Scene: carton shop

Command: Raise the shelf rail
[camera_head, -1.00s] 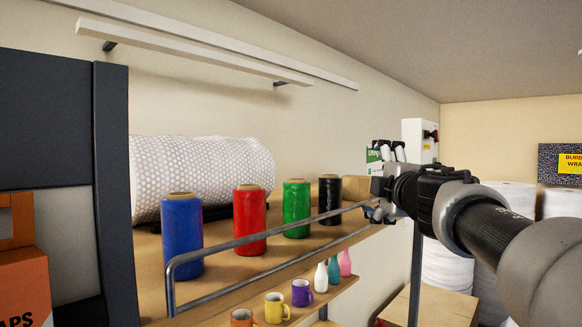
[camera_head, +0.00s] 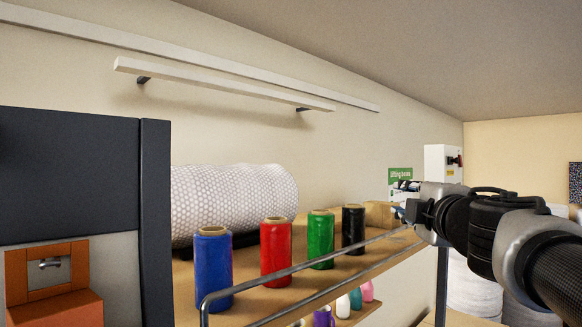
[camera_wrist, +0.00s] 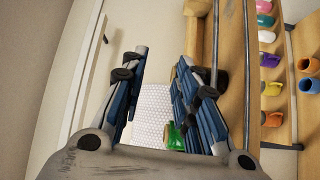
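The shelf rail is a grey metal bar (camera_head: 262,268) along the front edge of the wooden shelf, in front of the spools. It slants up to the right and its right end comes near my gripper (camera_head: 402,212). In the wrist view my gripper (camera_wrist: 160,85) has its two blue-and-black fingers apart, with nothing between them. A long thin bar, apparently the rail (camera_wrist: 216,35), passes beside the right finger, partly hidden by it. Whether they touch I cannot tell.
Blue, red, green and black spools and a bubble-wrap roll (camera_head: 232,200) stand on the shelf behind the rail. A dark cabinet (camera_head: 70,175) with an orange box (camera_head: 55,305) is at left. White bars are on the wall.

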